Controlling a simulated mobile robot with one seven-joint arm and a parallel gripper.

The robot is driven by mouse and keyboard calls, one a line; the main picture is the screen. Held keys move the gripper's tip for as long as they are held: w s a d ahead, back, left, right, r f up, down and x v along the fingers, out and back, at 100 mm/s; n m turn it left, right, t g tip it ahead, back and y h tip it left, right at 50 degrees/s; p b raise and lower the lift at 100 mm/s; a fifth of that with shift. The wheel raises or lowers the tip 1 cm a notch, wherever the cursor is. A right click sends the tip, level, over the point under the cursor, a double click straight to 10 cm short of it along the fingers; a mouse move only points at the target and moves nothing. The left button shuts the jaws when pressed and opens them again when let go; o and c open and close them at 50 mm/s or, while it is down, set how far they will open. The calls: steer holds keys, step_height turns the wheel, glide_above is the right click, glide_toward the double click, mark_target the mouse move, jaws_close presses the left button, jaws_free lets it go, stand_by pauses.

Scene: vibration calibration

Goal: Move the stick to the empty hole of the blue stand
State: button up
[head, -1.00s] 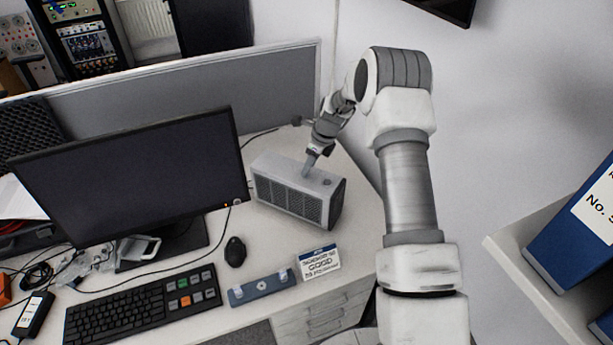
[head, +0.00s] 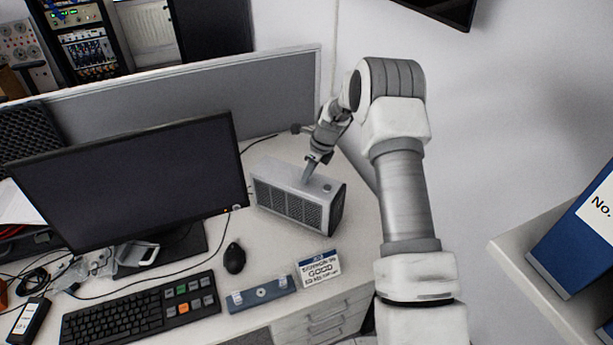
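The blue stand (head: 262,294) lies flat on the desk in front of the mouse. It is a short bar with a pale fitting near each end and a light round mark in its middle; its holes are too small to make out. My gripper (head: 309,172) points down at the top of a grey box with mesh sides (head: 298,196). A thin grey piece runs from my gripper to the box top. I cannot tell whether this is the stick or my fingers, nor whether the fingers are open or shut. No stick shows clearly elsewhere.
A monitor (head: 130,180) stands left of the box. A keyboard (head: 140,312), a mouse (head: 234,258) and a small sign (head: 319,268) are around the stand. A grey partition (head: 200,100) closes the desk's back. A shelf with blue binders (head: 585,240) is at right.

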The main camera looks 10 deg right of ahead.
mark_target(308, 182)
jaws_close()
steer(key=shift+r+p, duration=0.4)
steer(key=shift+r, duration=0.5)
stand_by(0.8)
steer(key=shift+r+p, duration=0.95)
steer(key=shift+r, duration=0.7)
steer(key=shift+a+f, duration=0.1)
steer(key=s+a+f+b, duration=0.4)
steer(key=s+a, duration=0.2)
steer(key=s, duration=0.2)
steer(key=s+a+f+b, duration=0.5)
steer(key=s, duration=0.4)
steer(key=s+a+f+b, duration=0.4)
steer(key=s+a+f, duration=0.1)
steer(key=s, duration=0.3)
steer(key=shift+s+a, duration=0.4)
steer(key=shift+a, duration=0.4)
steer(key=shift+s+a+f+b, duration=0.1)
steer(key=shift+s+f+b, duration=0.2)
steer(key=shift+f+b, duration=1.4)
steer(key=shift+b, duration=0.1)
